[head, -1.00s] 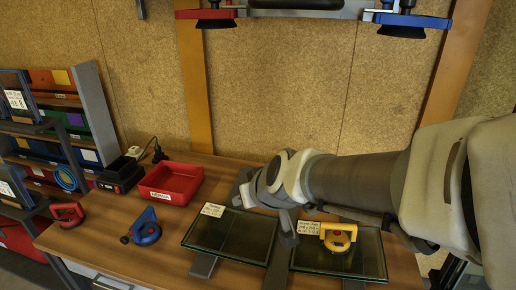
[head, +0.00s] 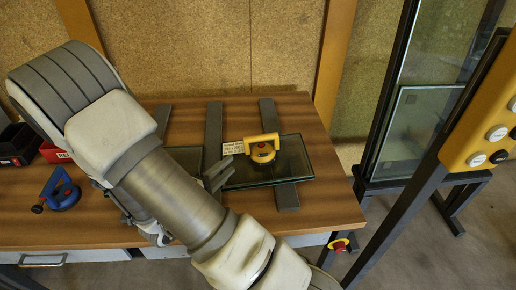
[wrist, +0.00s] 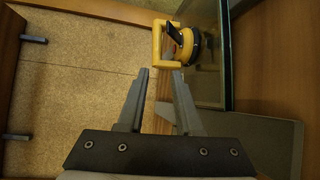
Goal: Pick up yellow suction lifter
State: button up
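The yellow suction lifter (head: 262,149) has a yellow handle and a dark round pad. In the head view it stands on a glass pane at the right of the bench. In the wrist view the lifter (wrist: 177,42) is just beyond my fingertips, its yellow handle loop facing them. My gripper (wrist: 161,72) is open, with nothing between its fingers.
A white label (head: 233,148) lies beside the lifter. The glass pane (head: 294,160) rests on grey bars (head: 287,197). A blue suction lifter (head: 62,190) stands at the left. A black frame with glass (head: 412,125) and a yellow button panel (head: 482,135) stand at the right.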

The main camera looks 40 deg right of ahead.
aim_at(261, 139)
jog(key=shift+h, duration=0.3)
jog(key=x, duration=0.5)
jog(key=b+x, duration=0.1)
jog(key=x, duration=0.5)
jog(key=s+b+x, duration=0.1)
jog(key=x, duration=0.5)
jog(key=shift+w+d, duration=0.1)
jog(key=shift+d, duration=0.3)
grip_shut()
jog(key=shift+r, duration=0.15)
